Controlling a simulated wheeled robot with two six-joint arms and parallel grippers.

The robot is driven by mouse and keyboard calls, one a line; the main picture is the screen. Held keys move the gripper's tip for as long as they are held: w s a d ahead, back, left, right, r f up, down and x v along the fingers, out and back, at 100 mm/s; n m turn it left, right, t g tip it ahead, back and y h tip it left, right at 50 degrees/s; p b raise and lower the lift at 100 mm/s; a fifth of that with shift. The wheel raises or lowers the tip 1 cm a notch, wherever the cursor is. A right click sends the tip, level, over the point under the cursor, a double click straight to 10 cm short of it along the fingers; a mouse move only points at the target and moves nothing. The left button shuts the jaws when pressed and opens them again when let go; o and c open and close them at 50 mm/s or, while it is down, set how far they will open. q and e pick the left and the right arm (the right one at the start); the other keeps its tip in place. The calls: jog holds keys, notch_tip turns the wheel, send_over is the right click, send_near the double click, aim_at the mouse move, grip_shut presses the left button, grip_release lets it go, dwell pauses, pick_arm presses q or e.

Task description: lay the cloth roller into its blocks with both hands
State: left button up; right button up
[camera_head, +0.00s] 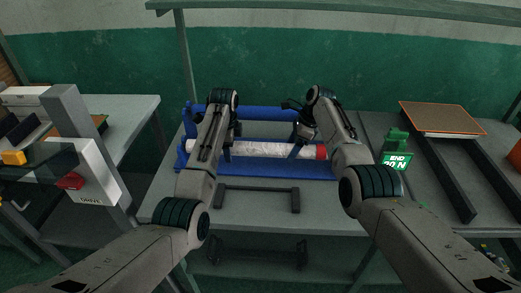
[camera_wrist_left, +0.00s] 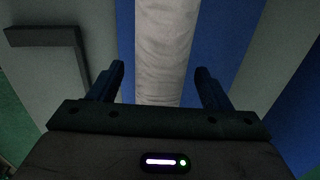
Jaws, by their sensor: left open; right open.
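The cloth roller (camera_head: 262,149), a long white cylinder with a red right end, lies level across a blue stand (camera_head: 265,168). Its pale cloth surface (camera_wrist_left: 165,45) runs up the left wrist view. My left gripper (camera_head: 228,148) is over the roller's left part; in the left wrist view its fingers (camera_wrist_left: 160,82) are open, one on each side of the roller. My right gripper (camera_head: 297,142) is open over its right part, near the red end; its fingers are partly hidden by the arm. I cannot tell whether either gripper touches the roller. A dark bracket with two raised ends (camera_head: 258,189) lies in front of the stand.
The grey table (camera_head: 235,217) has bare room around the bracket. A green END sign (camera_head: 396,160) stands right of the stand, by dark rails and an orange-edged panel (camera_head: 442,118). A white machine (camera_head: 92,172) stands at left. Another dark frame (camera_head: 258,252) sits below the table.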

pick_arm(q)
jog(key=c, duration=1.4)
pick_arm(e)
jog(key=c, duration=1.4)
pick_arm(q)
jog(key=shift+r, duration=0.1)
pick_arm(e)
jog(key=shift+r, duration=0.15)
pick_arm(q)
jog(key=shift+w+r+p, duration=0.1)
jog(key=shift+r+p, duration=0.35)
jog(key=shift+p, duration=0.1)
pick_arm(e)
jog(key=shift+w+r, duration=0.1)
jog(key=shift+r, duration=0.3)
pick_arm(q)
jog(key=shift+r+p, duration=0.55)
jog(key=shift+r, duration=0.05)
pick_arm(e)
jog(key=shift+r, duration=0.55)
pick_arm(q)
jog(key=shift+f, duration=0.1)
pick_arm(e)
jog(key=shift+f, duration=0.1)
